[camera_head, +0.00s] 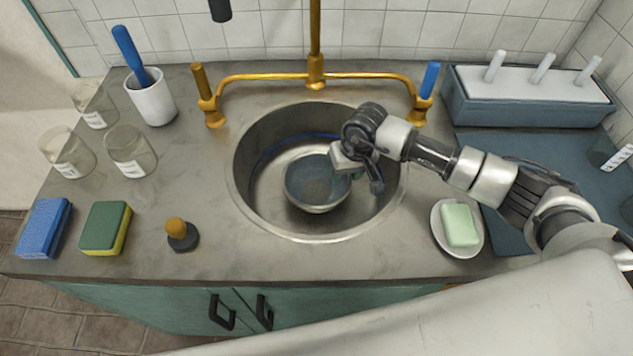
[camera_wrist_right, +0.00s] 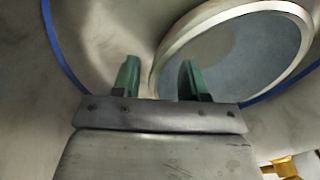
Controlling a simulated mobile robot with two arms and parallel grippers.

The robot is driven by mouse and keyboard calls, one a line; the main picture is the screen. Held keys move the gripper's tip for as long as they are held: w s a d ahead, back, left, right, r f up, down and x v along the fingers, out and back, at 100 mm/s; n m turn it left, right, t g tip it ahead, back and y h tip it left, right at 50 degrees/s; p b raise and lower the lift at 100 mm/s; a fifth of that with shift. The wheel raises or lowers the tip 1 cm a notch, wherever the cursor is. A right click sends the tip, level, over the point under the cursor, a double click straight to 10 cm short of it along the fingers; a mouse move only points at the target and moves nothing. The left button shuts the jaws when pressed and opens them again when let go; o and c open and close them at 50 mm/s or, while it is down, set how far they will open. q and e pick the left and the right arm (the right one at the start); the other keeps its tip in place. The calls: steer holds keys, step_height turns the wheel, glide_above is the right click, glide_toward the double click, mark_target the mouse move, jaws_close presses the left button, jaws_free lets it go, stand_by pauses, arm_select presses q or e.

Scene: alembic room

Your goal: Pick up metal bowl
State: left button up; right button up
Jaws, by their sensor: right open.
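The metal bowl (camera_head: 314,205) sits upright in the round sink, a little left of its middle. Its rim and grey-blue inside (camera_wrist_right: 228,62) fill the upper right of the wrist view. My right gripper (camera_head: 352,173) is over the bowl's right side, low in the sink. In the wrist view its two green fingers (camera_wrist_right: 158,80) are apart and empty. The bowl's near-left rim runs between them in the picture. I cannot tell whether a finger touches the bowl. My left gripper is out of view.
The sink (camera_head: 252,206) has a steep wall close around the gripper. A brass faucet (camera_head: 316,72) stands behind it. A soap dish (camera_head: 438,234) with green soap is to the right. Sponges, glass beakers and a brush in a white cup (camera_head: 153,104) stand on the left counter.

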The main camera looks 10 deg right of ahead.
steer(key=shift+w+f, duration=0.1)
steer(key=shift+f, duration=0.7)
jaws_close()
steer(key=shift+r, duration=0.1)
